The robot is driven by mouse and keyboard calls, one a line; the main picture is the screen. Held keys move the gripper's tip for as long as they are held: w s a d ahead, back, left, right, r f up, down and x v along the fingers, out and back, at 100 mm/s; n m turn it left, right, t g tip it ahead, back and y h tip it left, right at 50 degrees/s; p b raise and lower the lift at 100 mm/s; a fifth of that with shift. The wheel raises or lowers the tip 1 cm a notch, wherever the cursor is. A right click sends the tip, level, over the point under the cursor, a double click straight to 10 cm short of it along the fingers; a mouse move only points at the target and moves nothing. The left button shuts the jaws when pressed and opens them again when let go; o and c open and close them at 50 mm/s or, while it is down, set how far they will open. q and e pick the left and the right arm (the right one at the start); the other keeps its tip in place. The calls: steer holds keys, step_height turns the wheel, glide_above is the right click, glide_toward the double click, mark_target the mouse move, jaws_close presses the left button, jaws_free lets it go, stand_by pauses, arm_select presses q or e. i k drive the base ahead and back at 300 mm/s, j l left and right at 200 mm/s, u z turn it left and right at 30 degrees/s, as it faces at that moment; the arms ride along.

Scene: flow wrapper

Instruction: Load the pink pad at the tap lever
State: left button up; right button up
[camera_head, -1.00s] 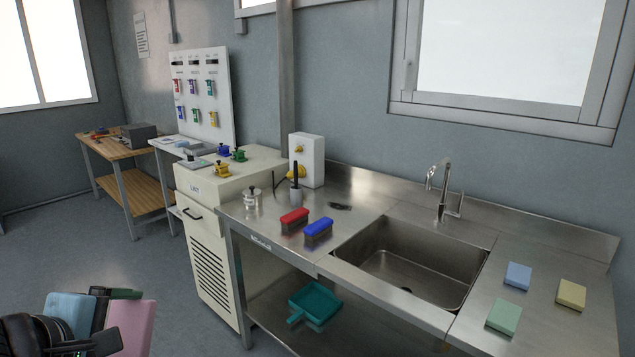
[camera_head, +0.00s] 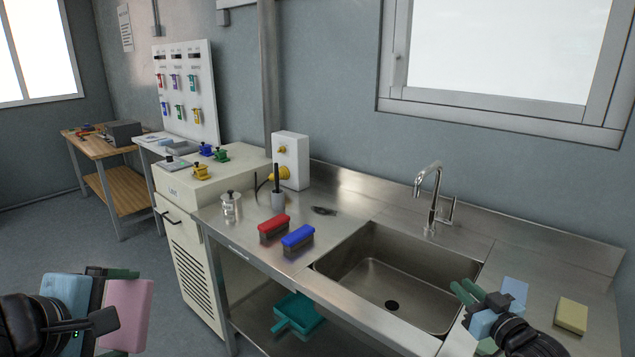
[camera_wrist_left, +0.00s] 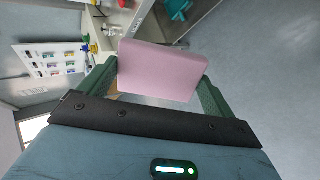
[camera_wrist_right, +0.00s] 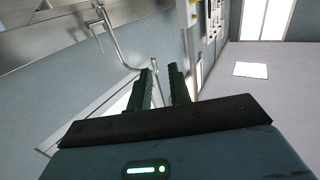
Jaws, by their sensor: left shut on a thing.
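The pink pad (camera_head: 127,315) is between the fingers of my left gripper (camera_head: 118,297) at the lower left of the head view, held above the floor and away from the counter. In the left wrist view the pink pad (camera_wrist_left: 158,70) fills the space between the green fingers, which are shut on it. The tap (camera_head: 430,190) with its side lever (camera_head: 448,211) stands behind the sink at the right. My right gripper (camera_head: 462,287) is over the counter at the sink's right edge, partly open and empty. The tap also shows in the right wrist view (camera_wrist_right: 112,42).
A blue pad (camera_head: 515,290) and a yellow pad (camera_head: 572,316) lie right of the sink (camera_head: 390,285); a green pad (camera_head: 487,346) is mostly hidden by my right gripper.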

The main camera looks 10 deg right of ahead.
mark_target(447, 224)
steer(key=i+l, duration=0.9)
steer(key=l, duration=0.1)
